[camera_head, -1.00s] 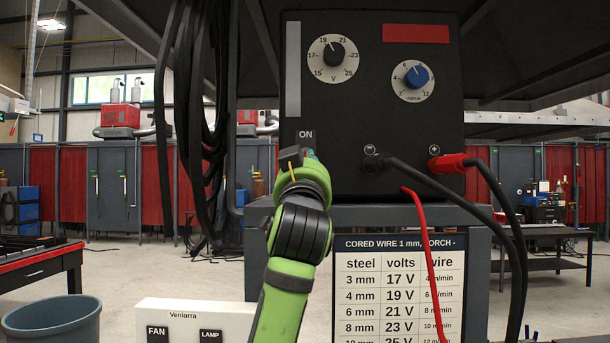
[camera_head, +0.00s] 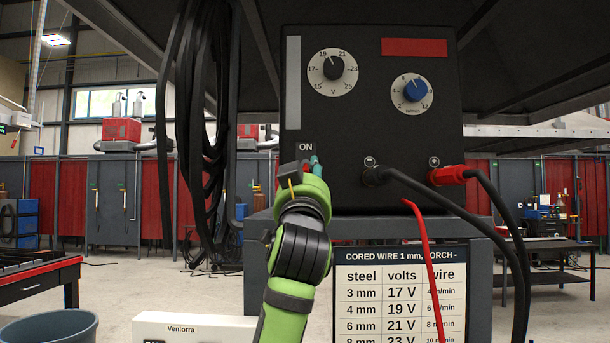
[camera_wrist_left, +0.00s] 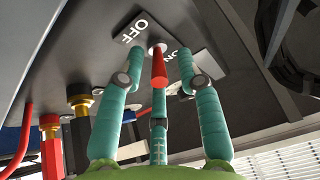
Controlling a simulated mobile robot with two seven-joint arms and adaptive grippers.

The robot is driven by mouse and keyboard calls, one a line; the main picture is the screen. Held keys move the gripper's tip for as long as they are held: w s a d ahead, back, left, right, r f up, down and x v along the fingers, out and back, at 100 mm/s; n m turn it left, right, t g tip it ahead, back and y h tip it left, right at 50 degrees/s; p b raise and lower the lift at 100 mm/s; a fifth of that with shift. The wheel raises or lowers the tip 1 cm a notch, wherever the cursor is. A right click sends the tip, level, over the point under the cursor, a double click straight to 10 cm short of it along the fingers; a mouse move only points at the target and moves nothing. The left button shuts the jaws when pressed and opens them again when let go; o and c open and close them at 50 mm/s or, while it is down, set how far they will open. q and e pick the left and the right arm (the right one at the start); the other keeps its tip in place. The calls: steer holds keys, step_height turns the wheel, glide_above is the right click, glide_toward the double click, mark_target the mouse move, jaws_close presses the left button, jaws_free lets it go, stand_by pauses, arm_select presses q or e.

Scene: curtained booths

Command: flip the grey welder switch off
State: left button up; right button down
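The welder (camera_head: 372,110) is a dark box with two dials in the head view. Its ON label (camera_head: 305,148) shows just above my left gripper (camera_head: 312,165), which hides the switch there. In the left wrist view the switch (camera_wrist_left: 159,76) is a red lever in a pale collar, between the OFF label (camera_wrist_left: 131,30) and the partly hidden ON label (camera_wrist_left: 184,64). The teal fingers of my left gripper (camera_wrist_left: 160,92) are spread around the lever, with gaps visible at both sides. Contact with the rear finger is unclear. My right gripper is out of view.
Black cable (camera_head: 440,190) and red cable plug (camera_head: 450,175) come out of the welder's front right of my gripper. Cables hang (camera_head: 200,110) at the left. A settings chart (camera_head: 400,295) is below. A white Venlorra box (camera_head: 190,327) and a bin (camera_head: 50,328) stand lower left.

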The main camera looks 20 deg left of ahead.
arm_select(q)
steer(key=shift+f, duration=0.1)
steer(key=v, duration=1.2)
